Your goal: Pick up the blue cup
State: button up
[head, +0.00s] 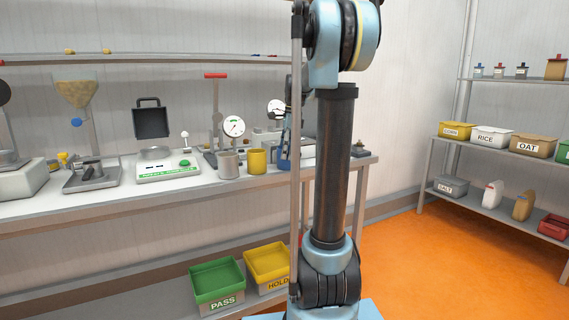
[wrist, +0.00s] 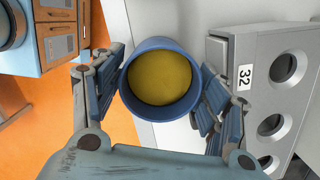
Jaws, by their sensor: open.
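The blue cup (wrist: 161,114) is between the two fingers of my gripper (wrist: 161,82) in the wrist view, seen from above, with a yellow filling inside. The left finger lies close along the cup's left side and the right finger close along its right side; I cannot tell whether either touches. The gripper is open. In the head view the cup (head: 284,164) stands on the bench, partly hidden by my arm, with my gripper (head: 285,137) at it from above.
A yellow cup (head: 258,161) and a grey cup (head: 228,165) stand left of it on the bench (head: 120,200). A grey block marked 32 (wrist: 262,75) with round holes is close to the right finger. A dial gauge (head: 233,126) stands behind.

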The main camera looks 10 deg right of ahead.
jog(key=shift+a+f, duration=0.1)
jog(key=shift+f, duration=0.4)
jog(key=c, duration=1)
